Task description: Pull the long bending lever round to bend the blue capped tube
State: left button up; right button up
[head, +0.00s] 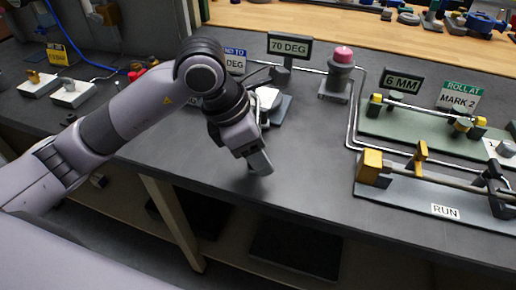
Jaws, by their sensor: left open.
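My left gripper (258,162) hangs over the front edge of the dark bench, pointing down, with nothing seen between its fingers. Just behind it, a small bender-like fixture with a pale top (267,99) sits on a grey plate (283,108), partly covered by my left arm. A blue-and-white sign (235,60), partly hidden and ending in "DEG", and a black "70 DEG" display (289,46) stand behind the fixture. I cannot make out the long bending lever or the blue capped tube; my arm may hide them. My right gripper is not in view.
A grey post with a red button (343,55) stands behind and right. A green plate (400,127) and a "RUN" fixture (445,211) with yellow blocks fill the right side. White blocks (72,93) lie at left. Bench top (310,175) right of the gripper is clear.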

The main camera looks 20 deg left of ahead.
pick_arm(q)
grip_shut()
jog(key=shift+a+f+m+b, duration=0.15)
jog(key=shift+a+m+b, duration=0.15)
jog(key=shift+a+b, duration=0.3)
jog(key=shift+s+d, duration=0.1)
grip_release()
jog(key=shift+r, duration=0.2)
jog(key=v, duration=0.7)
